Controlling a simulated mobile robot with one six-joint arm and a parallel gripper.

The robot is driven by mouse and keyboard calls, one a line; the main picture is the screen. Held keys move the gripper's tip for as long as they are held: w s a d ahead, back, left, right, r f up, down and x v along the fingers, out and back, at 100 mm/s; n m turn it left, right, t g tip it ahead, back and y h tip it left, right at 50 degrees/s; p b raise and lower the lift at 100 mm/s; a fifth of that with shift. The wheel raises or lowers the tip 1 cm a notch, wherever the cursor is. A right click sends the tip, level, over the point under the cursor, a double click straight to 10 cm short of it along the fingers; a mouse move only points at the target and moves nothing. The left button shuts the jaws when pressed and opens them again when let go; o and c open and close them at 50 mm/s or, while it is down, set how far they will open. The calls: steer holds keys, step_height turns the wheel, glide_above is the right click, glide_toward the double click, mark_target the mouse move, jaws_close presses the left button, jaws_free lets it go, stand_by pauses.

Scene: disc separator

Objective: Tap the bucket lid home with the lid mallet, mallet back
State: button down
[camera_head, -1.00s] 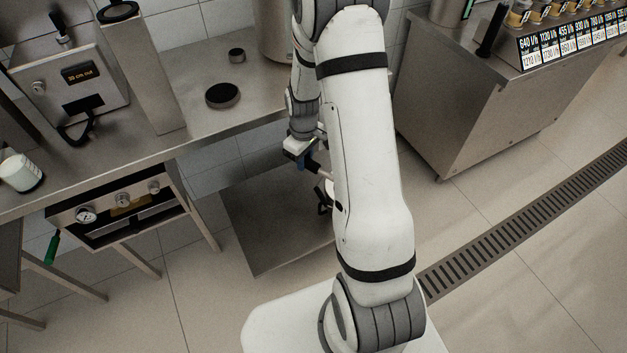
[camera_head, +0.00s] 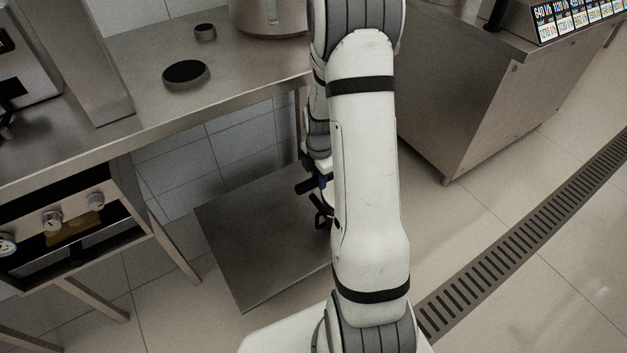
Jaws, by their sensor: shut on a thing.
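My gripper (camera_head: 318,184) is low behind my own arm, above the low steel platform, and mostly hidden. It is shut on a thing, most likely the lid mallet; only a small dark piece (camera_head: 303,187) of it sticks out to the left. A black bracket-like part (camera_head: 322,213) shows just below, beside my arm; whether it belongs to the bucket cannot be told. The bucket and its lid cannot be made out behind my arm, so neither the lid's seating nor any contact with it shows.
A low steel platform (camera_head: 255,245) stands on the floor beneath the steel bench (camera_head: 225,75). The bench carries a dark round disc (camera_head: 186,74) and a smaller one (camera_head: 205,31). A steel cabinet (camera_head: 455,95) stands right. A floor drain (camera_head: 525,235) crosses the open floor.

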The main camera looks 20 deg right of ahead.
steer(key=shift+a+r, duration=0.1)
steer(key=shift+a, duration=0.1)
steer(key=shift+f+b, duration=1.55)
steer(key=shift+f, duration=0.75)
step_height(320, 180, up, 3)
steer(key=p, duration=0.2)
steer(key=shift+r+p, duration=0.2)
steer(key=shift+p, duration=0.1)
steer(key=shift+f, duration=0.25)
